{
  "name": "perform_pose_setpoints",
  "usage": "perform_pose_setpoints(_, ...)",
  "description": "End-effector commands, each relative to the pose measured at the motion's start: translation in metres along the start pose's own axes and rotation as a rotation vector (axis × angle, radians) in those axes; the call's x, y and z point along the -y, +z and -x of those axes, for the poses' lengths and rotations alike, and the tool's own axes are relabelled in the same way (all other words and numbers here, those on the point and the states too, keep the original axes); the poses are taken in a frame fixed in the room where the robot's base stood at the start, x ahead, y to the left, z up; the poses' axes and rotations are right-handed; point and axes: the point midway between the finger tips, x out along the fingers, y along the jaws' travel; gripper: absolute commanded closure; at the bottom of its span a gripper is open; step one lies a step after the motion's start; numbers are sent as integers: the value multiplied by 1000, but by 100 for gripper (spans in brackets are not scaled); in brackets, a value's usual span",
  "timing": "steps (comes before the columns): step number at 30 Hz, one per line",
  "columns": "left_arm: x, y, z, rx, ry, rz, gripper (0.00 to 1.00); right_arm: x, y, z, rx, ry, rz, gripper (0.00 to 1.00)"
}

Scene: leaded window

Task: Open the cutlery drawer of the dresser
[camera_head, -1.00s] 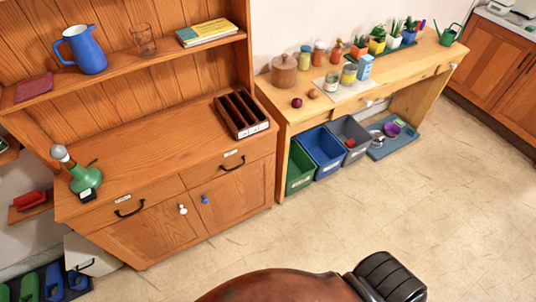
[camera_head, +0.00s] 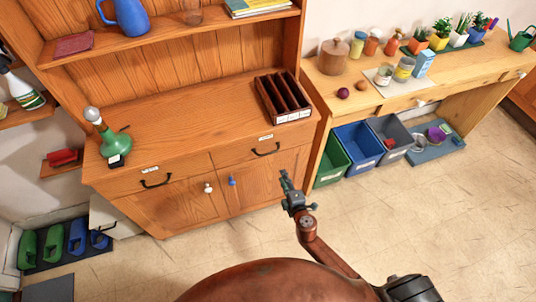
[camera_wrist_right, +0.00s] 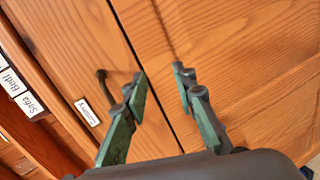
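The wooden dresser (camera_head: 140,205) has two drawers side by side, both looking shut. The right drawer (camera_head: 232,157) has a black bar handle (camera_head: 265,151) and a small label (camera_head: 265,137). In the right wrist view that label (camera_wrist_right: 87,112) is tilted and seems to read "Cutlery"; the handle (camera_wrist_right: 104,88) is beside it, partly behind a finger. The left drawer (camera_head: 125,185) has its own handle (camera_head: 156,182). My right gripper (camera_head: 287,183) is in front of the dresser, below and right of the right handle. Its green fingers (camera_wrist_right: 160,88) are apart and empty. My left gripper is out of view.
A divided tray (camera_head: 262,92) and a green bottle-like object (camera_head: 114,147) stand on the dresser top. Green (camera_head: 330,170) and blue (camera_head: 358,147) bins are at right. Floor in front is clear.

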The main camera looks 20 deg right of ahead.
Motion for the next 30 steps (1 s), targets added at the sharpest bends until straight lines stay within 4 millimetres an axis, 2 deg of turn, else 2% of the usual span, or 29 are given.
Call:
perform_pose_setpoints(1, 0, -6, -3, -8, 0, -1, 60, -27, -15, 1, -23, 59, 41, 75)
perform_pose_setpoints(3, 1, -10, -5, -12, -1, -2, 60, -54, -31, 4, -46, 119, 84, 75)
perform_pose_setpoints(7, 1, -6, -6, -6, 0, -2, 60, -79, -46, 6, -64, 174, 124, 75)
perform_pose_setpoints(11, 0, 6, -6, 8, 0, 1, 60, -85, -49, -6, -66, 182, 129, 75)
perform_pose_setpoints(17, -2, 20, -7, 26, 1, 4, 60, -90, -51, -38, -65, 181, 128, 75)
perform_pose_setpoints(24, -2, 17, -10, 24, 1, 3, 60, -93, -52, -64, -63, 179, 126, 75)
perform_pose_setpoints(30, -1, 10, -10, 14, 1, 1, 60, -95, -52, -68, -64, 179, 126, 75)
